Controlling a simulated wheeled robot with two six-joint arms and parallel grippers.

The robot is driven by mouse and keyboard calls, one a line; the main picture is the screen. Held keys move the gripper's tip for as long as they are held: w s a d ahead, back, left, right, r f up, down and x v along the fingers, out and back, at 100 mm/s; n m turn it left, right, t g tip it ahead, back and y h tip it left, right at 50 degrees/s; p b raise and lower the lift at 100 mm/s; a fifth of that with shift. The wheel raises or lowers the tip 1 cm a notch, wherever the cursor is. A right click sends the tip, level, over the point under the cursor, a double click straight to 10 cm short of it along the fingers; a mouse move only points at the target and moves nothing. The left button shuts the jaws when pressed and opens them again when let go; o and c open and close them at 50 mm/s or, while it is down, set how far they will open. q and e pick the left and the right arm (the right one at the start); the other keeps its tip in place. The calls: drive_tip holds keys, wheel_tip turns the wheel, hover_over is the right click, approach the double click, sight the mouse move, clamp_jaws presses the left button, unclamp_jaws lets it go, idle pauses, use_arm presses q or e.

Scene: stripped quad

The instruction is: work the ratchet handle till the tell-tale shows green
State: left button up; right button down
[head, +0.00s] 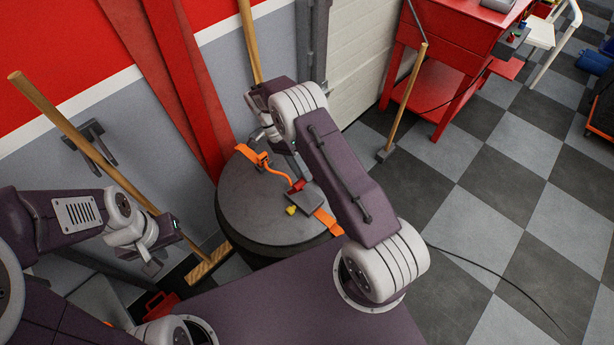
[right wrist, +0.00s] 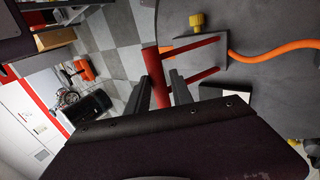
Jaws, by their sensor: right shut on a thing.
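The ratchet (head: 305,198) is a dark grey block on top of a black drum (head: 245,215), with an orange strap (head: 328,222) at it. Its red handle (head: 298,185) has two red bars and a crossbar, clearer in the right wrist view (right wrist: 154,72). My right gripper (right wrist: 160,88) is shut on the red handle's crossbar; in the head view the arm partly hides it. A yellow piece (head: 291,210) sits beside the ratchet. I cannot make out for certain which part is the tell-tale. My left gripper (head: 152,263) hangs apart from the drum at left; its jaws are unclear.
A wooden-handled broom (head: 85,140) leans at the left wall, and a red post (head: 190,90) rises behind the drum. A red workbench (head: 450,35) and an upright wooden-handled tool (head: 405,100) stand beyond. A black cable (head: 500,278) lies on the open checkered floor at right.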

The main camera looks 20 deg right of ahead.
use_arm(q)
drive_tip(key=shift+w+a+f, duration=0.2)
drive_tip(key=shift+w+f, duration=0.05)
drive_tip(key=shift+f, duration=0.05)
use_arm(e)
drive_tip(key=shift+w+a+f, duration=0.5)
drive_tip(key=shift+w+f, duration=0.1)
drive_tip(key=shift+w, duration=0.15)
drive_tip(key=c, duration=1.5)
unclamp_jaws()
drive_tip(key=shift+d, duration=0.1)
drive_tip(key=shift+c, duration=0.2)
drive_tip(key=shift+o, duration=1.4)
use_arm(q)
drive_tip(key=shift+w+d+f+b, duration=0.1)
drive_tip(key=shift+w+f+b, duration=0.15)
drive_tip(key=shift+f+b, duration=0.15)
use_arm(e)
drive_tip(key=v, duration=0.7)
drive_tip(key=shift+w+r, duration=0.2)
drive_tip(key=shift+w, duration=0.15)
drive_tip(key=shift+d, duration=0.1)
